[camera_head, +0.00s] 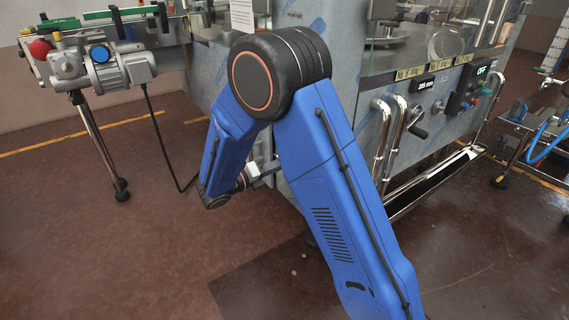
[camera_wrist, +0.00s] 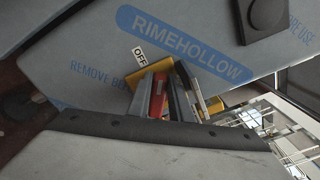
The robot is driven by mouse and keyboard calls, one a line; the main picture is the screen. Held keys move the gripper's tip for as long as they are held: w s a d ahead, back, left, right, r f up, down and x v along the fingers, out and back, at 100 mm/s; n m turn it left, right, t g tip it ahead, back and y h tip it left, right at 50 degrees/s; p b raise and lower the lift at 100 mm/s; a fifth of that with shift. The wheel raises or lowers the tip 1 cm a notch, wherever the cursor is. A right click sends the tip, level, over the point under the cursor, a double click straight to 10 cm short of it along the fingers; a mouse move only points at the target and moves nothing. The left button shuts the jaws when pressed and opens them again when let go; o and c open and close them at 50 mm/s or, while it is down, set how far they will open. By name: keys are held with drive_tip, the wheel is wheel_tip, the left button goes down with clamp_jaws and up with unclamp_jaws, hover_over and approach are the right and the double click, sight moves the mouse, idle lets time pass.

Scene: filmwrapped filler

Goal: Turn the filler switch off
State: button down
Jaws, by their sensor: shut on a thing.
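In the wrist view, my gripper (camera_wrist: 162,92) is at the filler's film-wrapped panel. Its jaws are shut on the red handle of the filler switch (camera_wrist: 158,94), which shows between the grey fingers. A yellow plate (camera_wrist: 212,104) lies behind the handle. A white label reading OFF (camera_wrist: 139,56) is just beyond the fingertips. The fingers hide part of the switch, so I cannot tell its exact setting. In the head view, my blue arm hides the switch, and only a bit of my gripper (camera_head: 265,173) shows against the machine's side.
The filler cabinet (camera_head: 345,85) carries a handwheel (camera_head: 417,131), chrome rails (camera_head: 382,140) and a control panel (camera_head: 474,90) whose display reads OFF. A conveyor motor (camera_head: 108,70) on a leg stands at the left, with a black cable (camera_head: 160,130) hanging to the floor. The front floor is clear.

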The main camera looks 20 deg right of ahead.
drive_tip(key=shift+w+a+f+n, duration=0.1)
drive_tip(key=shift+f+n, duration=0.15)
drive_tip(key=shift+n, duration=0.9)
drive_tip(key=shift+w+d+f+n, duration=0.1)
drive_tip(key=shift+f+n, duration=0.2)
drive_tip(key=shift+n, duration=0.8)
drive_tip(key=shift+w+a+f+n, duration=0.1)
drive_tip(key=shift+f+n, duration=0.15)
drive_tip(key=shift+n, duration=0.9)
drive_tip(key=c, duration=1.6)
unclamp_jaws()
drive_tip(key=shift+a, duration=0.1)
drive_tip(key=v, duration=1.7)
drive_tip(key=shift+s+a, duration=0.1)
